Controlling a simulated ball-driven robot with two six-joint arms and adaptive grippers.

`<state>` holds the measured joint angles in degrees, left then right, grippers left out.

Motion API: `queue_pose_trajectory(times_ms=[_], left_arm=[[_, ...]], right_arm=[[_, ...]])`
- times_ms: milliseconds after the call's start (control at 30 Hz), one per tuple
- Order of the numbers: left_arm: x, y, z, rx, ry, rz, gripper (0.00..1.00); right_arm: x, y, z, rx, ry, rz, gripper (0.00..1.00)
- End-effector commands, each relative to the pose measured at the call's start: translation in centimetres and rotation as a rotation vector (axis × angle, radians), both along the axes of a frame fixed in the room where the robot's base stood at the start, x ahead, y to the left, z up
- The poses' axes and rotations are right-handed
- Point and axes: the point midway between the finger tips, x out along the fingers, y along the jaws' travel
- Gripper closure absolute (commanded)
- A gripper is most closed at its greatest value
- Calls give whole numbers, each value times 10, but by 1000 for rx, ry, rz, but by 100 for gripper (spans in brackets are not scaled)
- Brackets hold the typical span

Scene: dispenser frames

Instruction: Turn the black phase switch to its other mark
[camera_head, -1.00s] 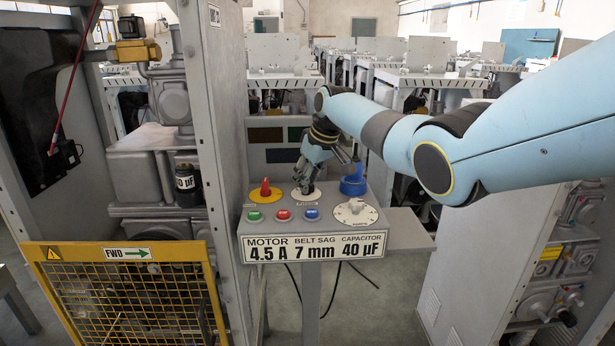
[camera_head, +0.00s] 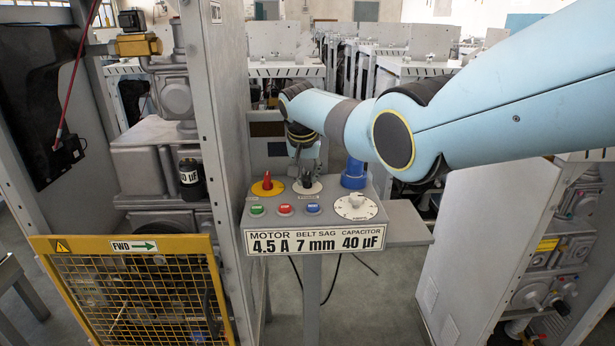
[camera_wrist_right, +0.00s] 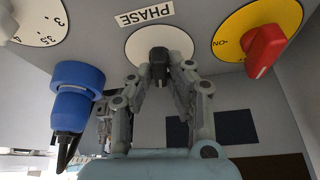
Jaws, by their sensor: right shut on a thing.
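The black phase switch (camera_wrist_right: 158,56) sits on a round white dial plate with a PHASE label (camera_wrist_right: 144,14) in the right wrist view. It also shows on the sloped grey control panel (camera_head: 333,207) in the head view, as a dark knob (camera_head: 307,181). My right gripper (camera_wrist_right: 159,72) is shut on the knob, with a fingertip at each side. In the head view the gripper (camera_head: 305,168) is small and reaches the knob from behind. The dial's marks are too small or hidden to read. My left gripper is not in view.
A red switch (camera_head: 267,181) on a yellow plate stands left of the knob. A blue connector (camera_head: 353,175) and a white capacitor dial (camera_head: 355,207) are to its right. Green, red and blue buttons (camera_head: 285,209) lie in front. A grey post (camera_head: 217,130) rises at left.

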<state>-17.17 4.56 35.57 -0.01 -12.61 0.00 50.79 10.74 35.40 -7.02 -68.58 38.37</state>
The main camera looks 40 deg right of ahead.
Motion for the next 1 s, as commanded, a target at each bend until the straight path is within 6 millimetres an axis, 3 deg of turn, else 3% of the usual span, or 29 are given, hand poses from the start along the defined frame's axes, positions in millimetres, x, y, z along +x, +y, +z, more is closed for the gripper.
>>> queue_pose_trajectory(times_ms=[600, 1000], left_arm=[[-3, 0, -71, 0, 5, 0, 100], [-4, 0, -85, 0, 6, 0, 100]], right_arm=[[3, 1, -3, 0, -3, -479, 100], [3, 1, 0, 0, -3, -577, 100]])
